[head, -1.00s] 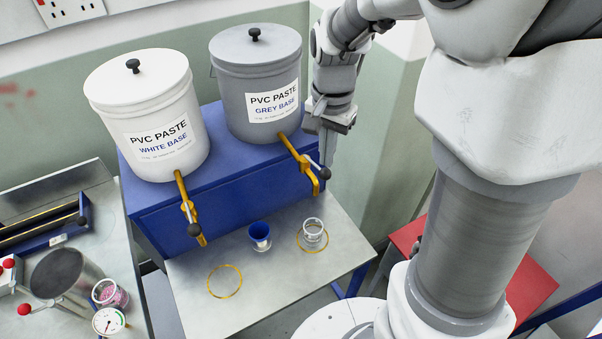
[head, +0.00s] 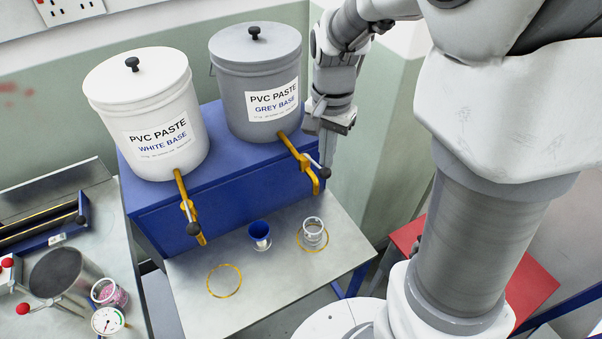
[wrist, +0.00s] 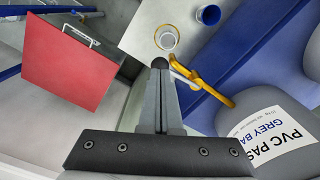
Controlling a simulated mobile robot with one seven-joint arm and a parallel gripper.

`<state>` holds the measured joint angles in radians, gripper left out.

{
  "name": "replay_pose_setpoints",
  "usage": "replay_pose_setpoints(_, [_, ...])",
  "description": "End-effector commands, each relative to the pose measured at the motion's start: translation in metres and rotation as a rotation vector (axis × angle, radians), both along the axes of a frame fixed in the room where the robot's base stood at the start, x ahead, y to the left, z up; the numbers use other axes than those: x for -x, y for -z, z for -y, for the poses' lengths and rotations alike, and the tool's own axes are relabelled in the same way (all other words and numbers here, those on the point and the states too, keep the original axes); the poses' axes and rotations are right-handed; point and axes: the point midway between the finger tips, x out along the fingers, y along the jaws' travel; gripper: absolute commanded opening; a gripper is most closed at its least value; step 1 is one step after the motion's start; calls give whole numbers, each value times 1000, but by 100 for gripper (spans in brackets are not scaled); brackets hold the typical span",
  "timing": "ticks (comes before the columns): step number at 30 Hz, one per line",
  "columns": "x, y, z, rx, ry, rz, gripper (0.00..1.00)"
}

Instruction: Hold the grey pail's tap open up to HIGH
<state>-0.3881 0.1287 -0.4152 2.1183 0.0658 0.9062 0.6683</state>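The grey pail (head: 252,95) stands on the blue stand, with its label also in the wrist view (wrist: 270,135). Its yellow tap (head: 301,160) sticks out over the table and shows in the wrist view (wrist: 198,77). The tap lever ends in a black knob (head: 324,173). My gripper (head: 328,158) points down at the knob. In the wrist view its fingers (wrist: 160,68) are together, with their tips by the knob; I cannot tell whether they touch it. A clear cup (head: 313,231) stands in a yellow ring below the tap. No paste stream is visible.
The white pail (head: 148,110) with its own tap (head: 187,208) stands to the left. A blue cup (head: 259,233) stands beside the clear cup. An empty yellow ring (head: 224,281) is on the table's left.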

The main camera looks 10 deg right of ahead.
Motion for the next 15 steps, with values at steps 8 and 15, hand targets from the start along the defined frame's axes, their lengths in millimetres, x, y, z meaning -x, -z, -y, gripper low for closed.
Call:
replay_pose_setpoints(8, [0, 17, 0, 0, 1, -1, 0])
replay_pose_setpoints(15, [0, 29, 0, -1, 1, -1, 0])
